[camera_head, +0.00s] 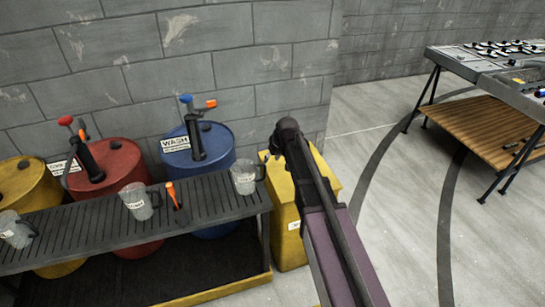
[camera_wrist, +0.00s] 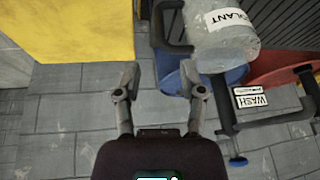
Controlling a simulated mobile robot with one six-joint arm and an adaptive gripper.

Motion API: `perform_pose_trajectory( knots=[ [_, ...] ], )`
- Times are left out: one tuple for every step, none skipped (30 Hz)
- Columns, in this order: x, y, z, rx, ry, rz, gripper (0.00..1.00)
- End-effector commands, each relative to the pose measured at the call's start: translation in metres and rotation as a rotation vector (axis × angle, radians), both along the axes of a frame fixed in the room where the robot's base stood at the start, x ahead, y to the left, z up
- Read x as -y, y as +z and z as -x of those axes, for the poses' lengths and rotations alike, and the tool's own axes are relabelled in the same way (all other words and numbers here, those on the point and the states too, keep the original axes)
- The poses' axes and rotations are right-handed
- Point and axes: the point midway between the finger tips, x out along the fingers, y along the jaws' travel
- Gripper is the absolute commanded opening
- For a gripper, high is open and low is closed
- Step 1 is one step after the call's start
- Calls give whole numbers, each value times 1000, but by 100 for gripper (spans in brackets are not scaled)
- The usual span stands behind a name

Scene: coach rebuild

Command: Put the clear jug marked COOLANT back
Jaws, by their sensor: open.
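The clear jug marked COOLANT (camera_wrist: 225,35) shows at the top of the wrist view, with part of its lettering cut off or turned away. Its dark handle (camera_wrist: 160,30) points left there. In the head view I take it to be the jug (camera_head: 243,180) at the right end of the slatted rack (camera_head: 85,235); its label is not visible there. My gripper (camera_wrist: 160,82) is open and empty, with its fingers apart from the jug and handle. In the head view my arm's end is above the yellow cabinet, right of the jug; the fingertips are not clearly seen.
Two more labelled jugs (camera_head: 137,203) (camera_head: 14,232) stand on the rack. Behind are a yellow drum (camera_head: 28,185), a red drum (camera_head: 105,170) and a blue WASH drum (camera_head: 215,140) with a pump. The yellow cabinet (camera_head: 290,225) is beside the rack. A workbench (camera_head: 470,65) stands right.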

Motion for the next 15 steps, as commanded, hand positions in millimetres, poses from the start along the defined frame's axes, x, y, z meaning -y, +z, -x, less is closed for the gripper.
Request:
perform_pose_trajectory(
  knots=[
    [1,6,2,0,0,0,52],
    [2,7,2,0,0,0,52],
    [2,9,3,0,0,0,52],
    [2,10,3,0,0,0,52],
    [3,11,3,0,0,0,52],
    [3,11,4,0,0,0,52],
    [3,12,4,0,0,0,52],
    [3,12,4,0,0,0,52],
    [4,12,4,0,0,0,52],
    [4,12,4,0,0,0,52],
    [4,12,4,0,0,0,52],
    [4,12,4,0,0,0,52],
    [4,12,4,0,0,0,52],
    [4,12,4,0,0,0,52],
    [4,12,4,0,0,0,52]
  ],
)
